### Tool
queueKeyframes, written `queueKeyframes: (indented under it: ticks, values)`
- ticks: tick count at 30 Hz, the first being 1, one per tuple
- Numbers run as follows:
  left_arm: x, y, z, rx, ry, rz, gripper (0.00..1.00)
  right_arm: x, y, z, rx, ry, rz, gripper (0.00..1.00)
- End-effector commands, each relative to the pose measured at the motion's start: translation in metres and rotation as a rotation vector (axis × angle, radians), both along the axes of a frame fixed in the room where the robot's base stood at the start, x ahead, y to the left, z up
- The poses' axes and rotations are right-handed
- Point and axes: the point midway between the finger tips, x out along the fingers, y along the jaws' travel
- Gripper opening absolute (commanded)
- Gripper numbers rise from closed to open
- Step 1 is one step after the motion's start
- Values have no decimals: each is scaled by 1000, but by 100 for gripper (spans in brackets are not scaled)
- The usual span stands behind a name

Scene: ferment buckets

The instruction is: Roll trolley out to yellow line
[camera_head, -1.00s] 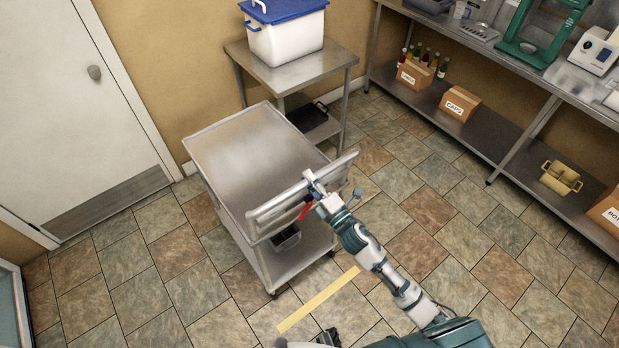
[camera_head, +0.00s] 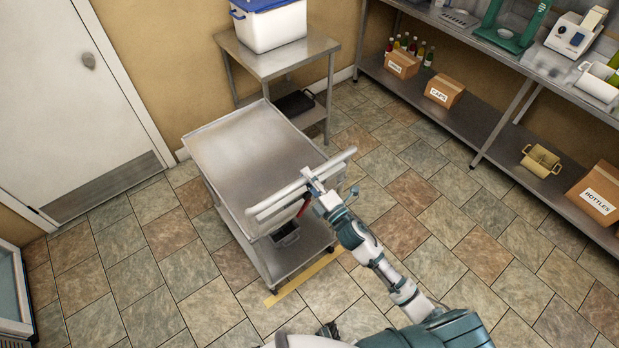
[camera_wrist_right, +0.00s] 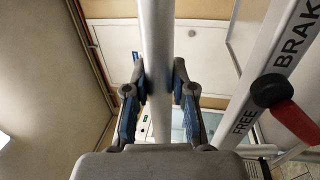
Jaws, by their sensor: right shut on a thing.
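The grey metal trolley (camera_head: 240,150) stands left of centre in the head view. Its near lower edge is right by the yellow line (camera_head: 307,275) on the floor and hides part of it. My right gripper (camera_head: 313,182) is shut around the trolley's push handle (camera_head: 277,206), toward the bar's right part. In the right wrist view, the gripper (camera_wrist_right: 155,78) has one finger on each side of the handle bar (camera_wrist_right: 155,35). A red brake lever (camera_wrist_right: 295,122) sits beside a panel marked FREE and BRAKE. My left gripper is not seen.
A steel table (camera_head: 275,57) with a white, blue-lidded bucket (camera_head: 270,25) stands behind the trolley. A shelf unit (camera_head: 470,130) with boxes and bottles runs along the right. A white door (camera_head: 75,90) is at left. Tiled floor is open left and right of the trolley.

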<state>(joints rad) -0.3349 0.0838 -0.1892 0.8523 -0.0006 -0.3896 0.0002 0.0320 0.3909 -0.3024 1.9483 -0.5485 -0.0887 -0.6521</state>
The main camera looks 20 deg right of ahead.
Motion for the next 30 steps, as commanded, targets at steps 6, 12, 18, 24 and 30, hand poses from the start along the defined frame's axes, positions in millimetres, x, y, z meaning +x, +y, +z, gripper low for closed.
queueKeyframes:
  ticks: [6, 12, 18, 24, 30]
  values:
    - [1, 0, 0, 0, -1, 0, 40, -1, 0, -6, -1, 12, 1, 34]
    - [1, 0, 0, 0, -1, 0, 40, 0, -1, -4, 0, 6, 0, 50]
    - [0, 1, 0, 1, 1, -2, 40, -3, -2, -3, 0, 4, 0, 50]
    - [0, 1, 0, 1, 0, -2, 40, -29, -12, -10, 0, 6, -1, 50]
    - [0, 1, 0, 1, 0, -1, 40, -70, -26, -20, 2, 10, -1, 50]
